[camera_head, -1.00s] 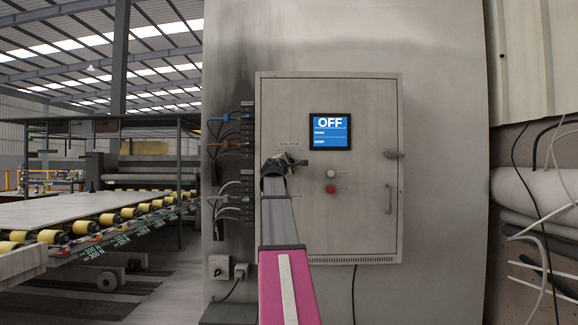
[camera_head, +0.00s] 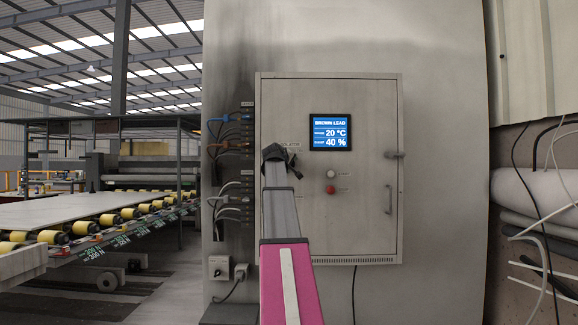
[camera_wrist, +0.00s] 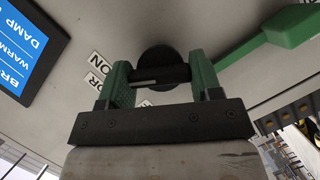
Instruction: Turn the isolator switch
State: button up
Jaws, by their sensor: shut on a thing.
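The isolator switch (camera_wrist: 158,62) is a round black knob with a bar handle on the grey cabinet door, in the wrist view. My gripper (camera_wrist: 160,72) is shut on the switch, with one green finger on each side of its handle. An "ON" label (camera_wrist: 101,63) shows beside the knob. In the head view, my gripper (camera_head: 275,156) is at the left part of the cabinet door and hides the switch. The cabinet screen (camera_head: 330,132) is lit blue and shows 20 °C and 40 %; it also shows in the wrist view (camera_wrist: 28,42).
A white button (camera_head: 331,173) and a red button (camera_head: 330,189) sit right of my gripper. The door has a handle (camera_head: 388,199) at its right. Cables (camera_head: 232,190) run along the cabinet's left side. A green bar (camera_wrist: 290,28) lies near one finger in the wrist view.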

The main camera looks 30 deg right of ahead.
jog(key=shift+m+y, duration=0.4)
jog(key=shift+m, duration=0.3)
jog(key=o, duration=0.9)
jog(key=v, duration=1.1)
jog(key=shift+f, duration=0.1)
